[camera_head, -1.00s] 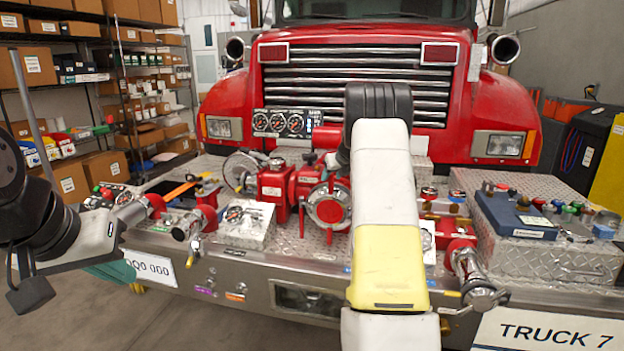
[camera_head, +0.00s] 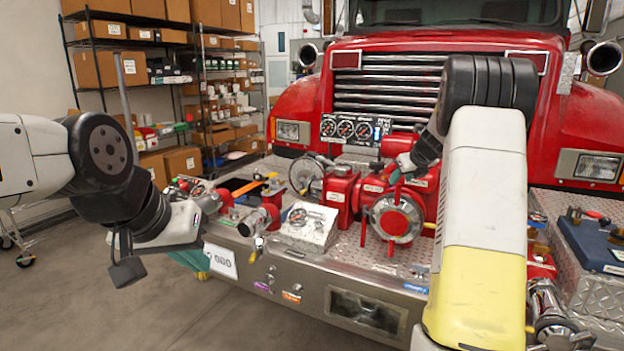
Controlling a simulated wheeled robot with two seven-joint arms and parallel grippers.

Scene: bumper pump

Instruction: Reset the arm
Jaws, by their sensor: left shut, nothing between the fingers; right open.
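My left arm comes in from the left, bent at a black wrist. Its white hand hangs in front of the bumper's left end, and its teal fingers (camera_head: 188,260) are shut and empty, partly hidden behind the hand. My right arm, white and yellow, reaches forward across the right of the view. The white and yellow forearm hides part of the pump's right side. I cannot tell whether the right fingers touch the pump.
The diamond-plate bumper deck (camera_head: 348,255) of the red truck (camera_head: 405,60) carries gauges (camera_head: 345,129), a silver box (camera_head: 308,226) and several valves. A blue case (camera_head: 596,243) lies at the right. Shelves with boxes (camera_head: 122,69) stand behind at left. The floor (camera_head: 110,315) at front left is clear.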

